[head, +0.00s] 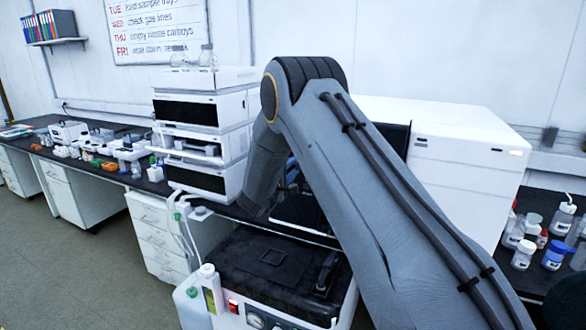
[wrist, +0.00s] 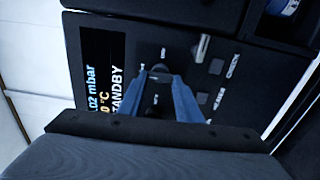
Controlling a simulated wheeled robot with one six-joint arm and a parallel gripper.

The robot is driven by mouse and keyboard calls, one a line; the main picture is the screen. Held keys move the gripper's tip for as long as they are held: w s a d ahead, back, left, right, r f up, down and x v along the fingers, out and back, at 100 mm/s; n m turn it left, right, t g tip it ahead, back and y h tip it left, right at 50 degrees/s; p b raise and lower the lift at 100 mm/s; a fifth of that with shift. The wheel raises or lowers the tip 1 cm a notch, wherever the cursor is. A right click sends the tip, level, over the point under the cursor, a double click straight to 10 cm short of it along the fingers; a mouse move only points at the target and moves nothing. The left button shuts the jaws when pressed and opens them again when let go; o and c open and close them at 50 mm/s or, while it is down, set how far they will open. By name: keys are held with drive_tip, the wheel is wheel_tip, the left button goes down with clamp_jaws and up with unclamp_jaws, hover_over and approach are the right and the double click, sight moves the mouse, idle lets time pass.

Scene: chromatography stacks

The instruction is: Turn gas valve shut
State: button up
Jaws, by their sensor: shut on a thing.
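In the wrist view, a dark instrument panel (wrist: 216,75) fills the middle, turned on its side. My gripper (wrist: 160,74) has its two blue fingers at this panel, on either side of a small grey knob (wrist: 160,69), and is shut on it. I take this knob to be the gas valve; its label is too small to read. A pale lever (wrist: 201,48) stands on the panel to the right of the fingers, apart from them. In the head view, my grey arm hides the gripper and the panel front.
A lit display (wrist: 104,70) beside the fingers reads mbar, °C and STANDBY. In the head view, a stack of white modules (head: 205,140) stands left of my arm and a large white instrument (head: 460,150) right of it. Small bottles (head: 553,255) crowd the right bench.

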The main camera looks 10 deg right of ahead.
drive_tip(key=o, duration=1)
drive_tip(key=shift+o, duration=0.2)
drive_tip(key=b+v, duration=0.2)
drive_tip(key=v, duration=0.6)
drive_tip(key=shift+w, duration=0.1)
